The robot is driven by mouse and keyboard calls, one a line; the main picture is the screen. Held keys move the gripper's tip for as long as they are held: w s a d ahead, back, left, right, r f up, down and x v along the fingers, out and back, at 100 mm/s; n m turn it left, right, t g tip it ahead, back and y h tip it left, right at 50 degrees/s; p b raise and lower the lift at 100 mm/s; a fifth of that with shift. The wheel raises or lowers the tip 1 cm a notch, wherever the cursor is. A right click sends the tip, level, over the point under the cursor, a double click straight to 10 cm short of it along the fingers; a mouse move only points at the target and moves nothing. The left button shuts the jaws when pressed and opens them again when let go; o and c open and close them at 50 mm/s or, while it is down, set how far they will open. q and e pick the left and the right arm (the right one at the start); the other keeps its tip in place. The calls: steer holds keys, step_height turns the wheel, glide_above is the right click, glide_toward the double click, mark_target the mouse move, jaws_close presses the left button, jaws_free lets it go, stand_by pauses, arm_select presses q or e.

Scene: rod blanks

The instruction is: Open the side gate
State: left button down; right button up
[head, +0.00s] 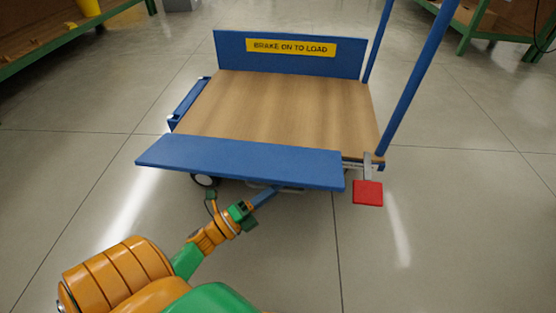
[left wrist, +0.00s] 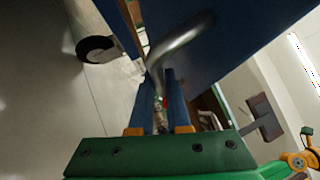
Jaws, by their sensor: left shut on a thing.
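The side gate (head: 240,163) is the blue panel along the near side of the cart. It leans outward from the deck, its broad inner face showing from above; the exact angle is hard to tell. In the left wrist view the gate (left wrist: 235,45) shows from its outer side, with a bent grey metal handle (left wrist: 180,38) on it. My left gripper (head: 268,194) is below the gate's near edge. Its blue fingers (left wrist: 160,100) are shut on the handle, though the contact is partly hidden. My right gripper is not in view.
The cart has a wooden deck (head: 280,105), a blue end panel (head: 230,52) with a yellow brake sign, and tall blue posts (head: 420,75). A red pedal (head: 368,193) sticks out at the near right corner. Floor around is clear.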

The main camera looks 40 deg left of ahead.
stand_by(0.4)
arm_select(q)
steer(key=c, duration=0.9)
jaws_free()
steer(key=shift+p+v, duration=0.6)
steer(key=shift+v, duration=3)
